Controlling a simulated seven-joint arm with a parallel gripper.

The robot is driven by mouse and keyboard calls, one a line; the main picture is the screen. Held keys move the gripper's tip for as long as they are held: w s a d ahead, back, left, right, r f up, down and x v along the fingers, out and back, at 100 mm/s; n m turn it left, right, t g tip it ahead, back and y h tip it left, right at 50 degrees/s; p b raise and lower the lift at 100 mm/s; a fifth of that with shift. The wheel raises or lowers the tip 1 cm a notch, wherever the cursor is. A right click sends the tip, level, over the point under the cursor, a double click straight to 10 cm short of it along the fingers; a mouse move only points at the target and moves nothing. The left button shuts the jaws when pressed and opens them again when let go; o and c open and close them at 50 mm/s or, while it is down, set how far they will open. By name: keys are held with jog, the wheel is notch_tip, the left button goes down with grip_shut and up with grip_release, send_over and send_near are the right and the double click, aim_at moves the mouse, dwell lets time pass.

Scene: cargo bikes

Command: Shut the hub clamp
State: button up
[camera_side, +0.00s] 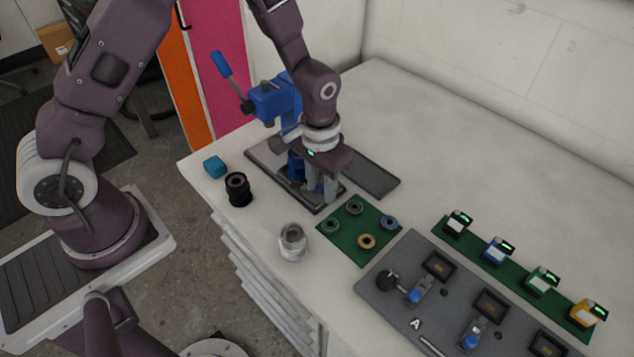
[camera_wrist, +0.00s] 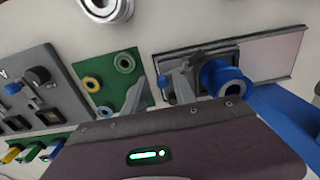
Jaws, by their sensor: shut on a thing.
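The hub clamp stands on a dark base plate (camera_side: 268,164) under the blue press (camera_side: 275,102). Its round blue holder (camera_side: 295,167) shows behind my gripper (camera_side: 321,194). In the wrist view the blue holder (camera_wrist: 222,77) is right of my fingers, and a small blue-tipped clamp handle (camera_wrist: 163,82) shows between them. My gripper points down at the plate, its fingers on either side of the handle, and looks shut on it. The fingers hide much of the clamp, so its exact angle cannot be told.
The press lever (camera_side: 222,66) sticks up at left. A black cylinder (camera_side: 237,189), blue block (camera_side: 214,166) and silver part (camera_side: 293,242) stand near the front edge. A green mat (camera_side: 338,238) holds several rings. A grey fixture board (camera_side: 378,264) lies right; the back is clear.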

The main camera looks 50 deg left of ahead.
aim_at(302, 218)
jog(key=s, duration=0.2)
jog(key=s+f, duration=0.1)
jog(key=shift+s+d+g, duration=0.1)
jog(key=shift+d+g, duration=0.15)
jog(key=shift+g, duration=0.05)
grip_shut()
jog(key=shift+s+a, duration=0.15)
jog(key=shift+s, duration=0.6)
jog(key=shift+s+a, duration=0.25)
jog(key=shift+s, duration=0.2)
jog(key=o, duration=0.7)
grip_release()
jog(key=shift+w+a+r, duration=0.15)
jog(key=shift+w, duration=0.15)
jog(key=shift+c, duration=0.2)
notch_tip(302, 218, up, 8)
jog(key=shift+f, duration=0.25)
